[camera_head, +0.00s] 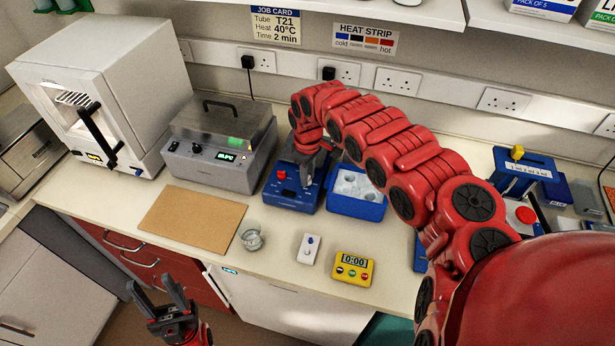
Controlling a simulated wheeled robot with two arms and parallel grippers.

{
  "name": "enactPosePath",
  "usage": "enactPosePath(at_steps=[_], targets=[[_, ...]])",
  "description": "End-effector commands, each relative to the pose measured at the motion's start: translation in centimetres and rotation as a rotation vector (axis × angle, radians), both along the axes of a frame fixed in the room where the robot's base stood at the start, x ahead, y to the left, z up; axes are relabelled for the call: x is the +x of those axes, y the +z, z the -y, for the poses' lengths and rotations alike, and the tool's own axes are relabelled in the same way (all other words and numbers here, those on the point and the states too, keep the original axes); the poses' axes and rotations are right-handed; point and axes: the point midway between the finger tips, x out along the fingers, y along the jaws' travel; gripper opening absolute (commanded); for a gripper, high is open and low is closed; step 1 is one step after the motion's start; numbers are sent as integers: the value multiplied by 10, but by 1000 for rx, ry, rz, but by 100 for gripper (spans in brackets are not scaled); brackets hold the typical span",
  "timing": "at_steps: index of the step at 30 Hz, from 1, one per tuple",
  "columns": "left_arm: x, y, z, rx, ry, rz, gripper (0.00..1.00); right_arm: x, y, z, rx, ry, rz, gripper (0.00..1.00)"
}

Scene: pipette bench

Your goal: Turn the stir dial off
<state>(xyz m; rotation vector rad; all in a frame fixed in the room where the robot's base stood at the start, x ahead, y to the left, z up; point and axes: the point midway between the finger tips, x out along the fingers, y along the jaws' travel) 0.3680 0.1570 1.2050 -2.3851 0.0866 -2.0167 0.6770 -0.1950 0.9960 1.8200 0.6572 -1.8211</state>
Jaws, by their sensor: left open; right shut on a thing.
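The blue stirrer unit (290,198) stands on the bench at the middle, with a red knob (282,174) on the left of its panel. My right gripper (305,179) reaches down to the right part of this panel from above. It is shut on what seems to be the stir dial, which the fingers mostly hide; its setting cannot be read. My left gripper (156,287) is open and empty, low at the left, in front of the bench and apart from everything.
A grey lidded device (218,140) stands left of the stirrer, a blue ice box (357,205) right of it. In front are a brown mat (193,217), a glass beaker (251,238), a small white switch box (309,249) and a yellow timer (353,268).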

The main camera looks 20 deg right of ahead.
Motion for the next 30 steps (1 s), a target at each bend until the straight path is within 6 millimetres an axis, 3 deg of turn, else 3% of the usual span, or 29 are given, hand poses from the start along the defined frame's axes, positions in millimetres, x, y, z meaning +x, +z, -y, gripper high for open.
enactPosePath(at_steps=[13, 30], targets=[[0, -11, 0, 0, 0, 0, 50, 2, 1, 1, -2, 252, 7, 0], [0, -12, 0, 0, 0, 0, 50, 2, 2, 1, -3, 299, 6, 0]])
